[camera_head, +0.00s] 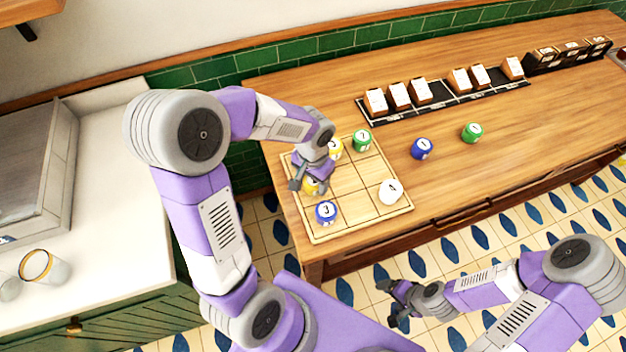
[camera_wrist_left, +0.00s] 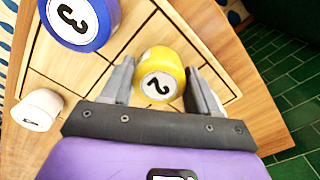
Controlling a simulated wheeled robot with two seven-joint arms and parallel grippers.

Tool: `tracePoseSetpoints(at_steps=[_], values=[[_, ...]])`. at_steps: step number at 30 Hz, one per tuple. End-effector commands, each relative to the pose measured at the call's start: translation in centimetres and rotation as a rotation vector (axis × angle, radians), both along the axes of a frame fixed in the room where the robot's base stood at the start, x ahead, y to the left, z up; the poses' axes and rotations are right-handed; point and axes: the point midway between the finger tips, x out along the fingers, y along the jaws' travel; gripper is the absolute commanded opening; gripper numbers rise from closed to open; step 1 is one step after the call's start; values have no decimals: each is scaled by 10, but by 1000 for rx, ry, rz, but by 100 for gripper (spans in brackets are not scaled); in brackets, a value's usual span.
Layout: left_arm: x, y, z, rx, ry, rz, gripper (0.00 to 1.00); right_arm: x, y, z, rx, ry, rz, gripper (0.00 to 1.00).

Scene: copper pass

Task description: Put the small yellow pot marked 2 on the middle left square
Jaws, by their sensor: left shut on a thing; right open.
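The small yellow pot marked 2 (camera_wrist_left: 160,78) is between the fingers of my left gripper (camera_wrist_left: 160,88), which is shut on it with its label facing the wrist camera. In the head view the pot (camera_head: 312,187) is partly hidden by my left gripper (camera_head: 306,184). It is at the middle square of the left column of the wooden board (camera_head: 352,212); I cannot tell whether it rests on the board. A blue pot marked 3 (camera_head: 326,211) is on the near left square. My right gripper (camera_head: 396,302) is open and empty, low in front of the counter.
A second yellow pot (camera_head: 335,149) and a green pot marked 7 (camera_head: 362,140) are at the board's far side. A white pot marked 4 (camera_head: 391,191) is at its right. A blue pot (camera_head: 422,148) and a green pot (camera_head: 472,132) stand off the board. A black rack (camera_head: 450,98) is behind.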

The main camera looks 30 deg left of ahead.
Motion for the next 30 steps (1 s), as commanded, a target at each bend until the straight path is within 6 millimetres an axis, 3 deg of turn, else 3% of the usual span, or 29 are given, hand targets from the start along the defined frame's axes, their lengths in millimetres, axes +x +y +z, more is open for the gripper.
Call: tracePoseSetpoints(at_steps=[9, 10, 14, 25, 30], values=[[0, 0, -4, 0, -2, 0, 25, 0, 0, -4, 0, 0, 0, 84], [0, 0, -3, 0, -1, 0, 65, 0, 0, -3, 0, 0, 0, 84], [0, 0, -2, 0, -1, 0, 85, 0, 0, -2, 0, 0, 0, 84], [0, 0, 2, 0, -1, 1, 85, 0, 0, 2, 0, 0, 0, 84], [1, 0, 29, -1, -7, 1, 85, 0, 0, 9, 0, 0, 0, 84]])
